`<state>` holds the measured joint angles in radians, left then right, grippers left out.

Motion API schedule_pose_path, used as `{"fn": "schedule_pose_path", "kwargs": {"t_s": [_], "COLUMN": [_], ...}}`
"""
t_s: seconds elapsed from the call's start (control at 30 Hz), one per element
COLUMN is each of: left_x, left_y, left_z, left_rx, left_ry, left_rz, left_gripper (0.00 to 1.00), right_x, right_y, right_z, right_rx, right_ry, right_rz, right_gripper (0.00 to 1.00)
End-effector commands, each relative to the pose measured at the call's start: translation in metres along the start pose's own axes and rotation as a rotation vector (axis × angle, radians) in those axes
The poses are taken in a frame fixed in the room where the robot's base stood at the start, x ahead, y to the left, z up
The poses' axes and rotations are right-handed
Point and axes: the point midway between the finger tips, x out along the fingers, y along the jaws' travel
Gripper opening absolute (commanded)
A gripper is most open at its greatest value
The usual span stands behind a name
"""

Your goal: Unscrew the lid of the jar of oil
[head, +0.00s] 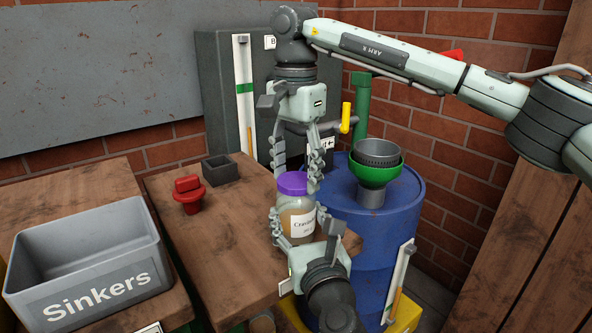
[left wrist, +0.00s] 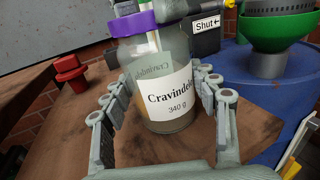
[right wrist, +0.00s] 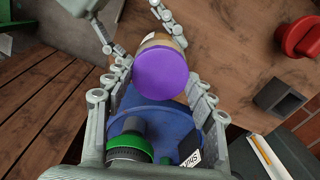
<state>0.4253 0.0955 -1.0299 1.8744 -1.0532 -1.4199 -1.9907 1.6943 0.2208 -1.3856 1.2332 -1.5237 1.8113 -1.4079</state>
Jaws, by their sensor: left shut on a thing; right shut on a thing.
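The jar (head: 295,222) is clear glass with amber contents and stands upright at the right end of the wooden table. Its white label (left wrist: 168,97) begins "Cravinde" and reads 340 g. The purple lid (head: 293,184) sits on top of the jar; it also shows in the right wrist view (right wrist: 162,77). My left gripper (head: 297,217) is shut on the jar body from the front, one finger on each side. My right gripper (head: 298,176) reaches down from above and is shut on the lid, fingers on both sides. I cannot tell how far the lid is turned.
A grey "Sinkers" bin (head: 95,295) stands at left. A red knob-shaped piece (head: 189,195) and a small dark square box (head: 220,170) are on the table (head: 215,245). A blue drum (head: 395,225) with a green funnel (head: 376,172) stands close at right.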

Motion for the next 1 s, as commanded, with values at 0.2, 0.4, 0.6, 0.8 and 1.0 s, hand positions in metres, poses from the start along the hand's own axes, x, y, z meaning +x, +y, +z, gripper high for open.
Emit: {"fn": "schedule_pose_path", "kwargs": {"t_s": [0.2, 0.4, 0.6, 0.8, 1.0], "left_x": [0.0, 0.0, 0.0, 0.0, 0.0], "left_y": [0.0, 0.0, 0.0, 0.0, 0.0], "left_z": [0.0, 0.0, 0.0, 0.0, 0.0], "left_rx": [0.0, 0.0, 0.0, 0.0, 0.0], "left_ry": [0.0, 0.0, 0.0, 0.0, 0.0], "left_rz": [0.0, 0.0, 0.0, 0.0, 0.0], "left_gripper": [0.0, 0.0, 0.0, 0.0, 0.0], "right_x": [0.0, -0.003, -0.009, -0.016, -0.022], "right_y": [0.0, 0.0, 0.0, 0.0, 0.0], "right_z": [0.0, 0.0, 0.0, 0.0, 0.0], "right_rx": [0.001, 0.002, 0.002, 0.002, 0.002], "right_ry": [0.0, 0.001, 0.001, 0.001, 0.001], "right_rz": [0.0, -0.001, -0.001, 0.0, -0.001], "right_gripper": [0.2, 0.2, 0.2, 0.2, 0.2]}}
